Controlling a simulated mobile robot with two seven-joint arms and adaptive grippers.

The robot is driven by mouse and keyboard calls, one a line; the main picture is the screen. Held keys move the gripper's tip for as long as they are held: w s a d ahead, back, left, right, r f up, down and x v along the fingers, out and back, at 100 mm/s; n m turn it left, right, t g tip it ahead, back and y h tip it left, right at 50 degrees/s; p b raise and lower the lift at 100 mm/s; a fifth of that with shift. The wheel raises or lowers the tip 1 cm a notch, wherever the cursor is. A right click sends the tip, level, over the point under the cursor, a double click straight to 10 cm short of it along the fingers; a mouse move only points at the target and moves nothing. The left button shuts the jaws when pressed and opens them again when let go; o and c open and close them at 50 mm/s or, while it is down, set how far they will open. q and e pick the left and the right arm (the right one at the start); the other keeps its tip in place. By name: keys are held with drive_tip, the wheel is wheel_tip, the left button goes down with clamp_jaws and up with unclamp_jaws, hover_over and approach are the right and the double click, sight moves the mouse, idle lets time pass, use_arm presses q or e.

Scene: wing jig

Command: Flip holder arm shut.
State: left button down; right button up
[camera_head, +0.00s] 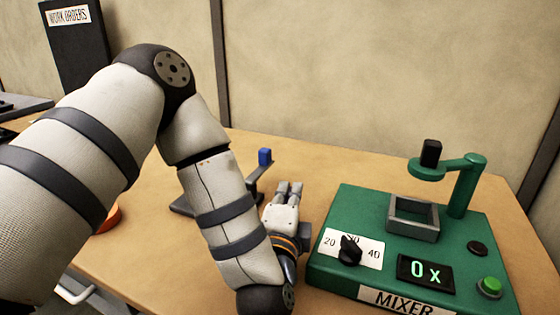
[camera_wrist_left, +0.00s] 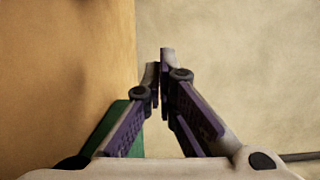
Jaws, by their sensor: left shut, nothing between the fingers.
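A dark grey holder with a slanted arm (camera_head: 258,178) stands on the table left of the mixer. A blue block (camera_head: 265,156) is at the upper end of that arm. My own left arm hides part of the holder, so its hinge and base cannot be made out fully. My left gripper (camera_head: 289,187) is shut and empty, just right of the holder arm and apart from the blue block in the picture. In the left wrist view its fingers (camera_wrist_left: 160,62) come together at the tips. The holder does not show clearly there. My right gripper is not in view.
A green mixer (camera_head: 335,258) with a dial, display and grey square tray (camera_head: 391,220) stands close to the right of my left gripper. An orange round thing (camera_head: 108,219) is partly hidden at the left. The wall rises behind the table (camera_head: 330,163).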

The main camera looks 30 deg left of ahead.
sight(260, 164)
use_arm(q)
drive_tip(key=x, duration=0.3)
drive_tip(key=b+x, duration=0.1)
drive_tip(key=x, duration=0.5)
drive_tip(key=shift+w+a+f, duration=0.15)
drive_tip(key=shift+f, duration=0.15)
drive_tip(key=a, duration=0.3)
drive_tip(key=shift+w+a+r, duration=0.2)
drive_tip(key=shift+w+r, duration=0.15)
drive_tip(key=shift+a, duration=0.4)
drive_tip(key=shift+f, duration=0.1)
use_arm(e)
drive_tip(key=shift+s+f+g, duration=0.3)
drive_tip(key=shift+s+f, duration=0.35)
